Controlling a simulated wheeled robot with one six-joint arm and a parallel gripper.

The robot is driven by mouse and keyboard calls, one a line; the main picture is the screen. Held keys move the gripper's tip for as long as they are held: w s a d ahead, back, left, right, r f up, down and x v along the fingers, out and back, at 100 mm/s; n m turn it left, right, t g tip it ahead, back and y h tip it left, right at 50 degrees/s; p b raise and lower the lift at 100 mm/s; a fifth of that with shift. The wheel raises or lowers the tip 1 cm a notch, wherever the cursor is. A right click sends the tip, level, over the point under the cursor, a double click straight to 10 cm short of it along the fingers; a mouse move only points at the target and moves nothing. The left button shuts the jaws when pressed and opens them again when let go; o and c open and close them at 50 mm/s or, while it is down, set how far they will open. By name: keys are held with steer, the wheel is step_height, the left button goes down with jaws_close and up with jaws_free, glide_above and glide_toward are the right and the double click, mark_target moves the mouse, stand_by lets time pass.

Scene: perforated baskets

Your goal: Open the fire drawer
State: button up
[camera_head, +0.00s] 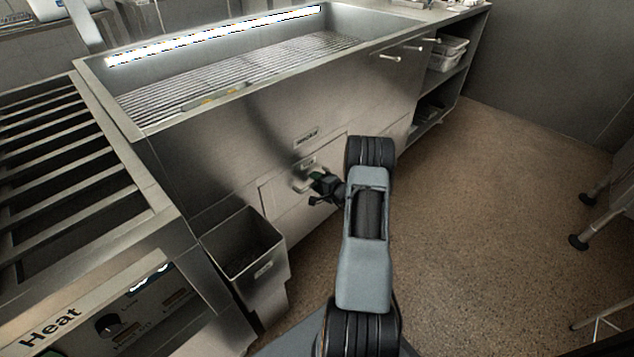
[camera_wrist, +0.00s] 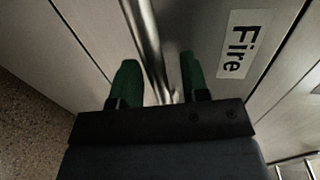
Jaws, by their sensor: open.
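The fire drawer is a flat steel panel (camera_head: 277,205) low on the front of the grill unit. Its white "Fire" label (camera_wrist: 243,44) shows large in the wrist view, at the upper right. A metal bar handle (camera_wrist: 147,42) runs between the two green fingertips of my gripper (camera_wrist: 158,80) in the wrist view. My gripper is open, with one finger on each side of the handle. In the head view my gripper (camera_head: 318,186) is at the drawer front by the handle. I cannot tell whether the fingers touch the bar. The drawer looks closed, flush with the unit.
A steel bin (camera_head: 244,245) hangs on the front to the left of the drawer. A grill unit labelled "Heat" (camera_head: 50,328) stands at the lower left. Shelves with white baskets (camera_head: 446,53) are at the far right end.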

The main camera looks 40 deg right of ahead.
steer(key=shift+c, duration=0.4)
jaws_close()
